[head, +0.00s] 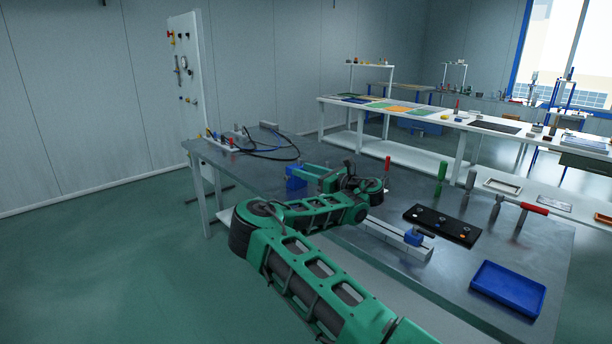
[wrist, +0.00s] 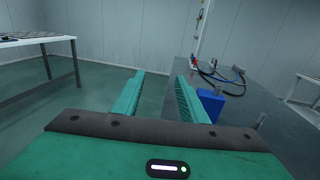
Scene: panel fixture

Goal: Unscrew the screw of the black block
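A long black block (head: 458,231) lies on the grey workbench, right of the middle in the head view. Several small round fittings, one orange, sit on its top; which is the screw is too small to tell. The block is out of the wrist view. My gripper (head: 310,178) is at the left part of the bench, well left of the block, and points away from it. In the wrist view, my gripper (wrist: 158,98) has its two green fingers apart with nothing between them.
A blue block (wrist: 211,104) is close beside my right finger. Upright tools with red (head: 387,168) and green (head: 442,172) handles stand behind the black block. A white rail (head: 385,232) with a blue clamp and a blue tray (head: 508,290) are in front. Cables (head: 262,147) lie at the far left.

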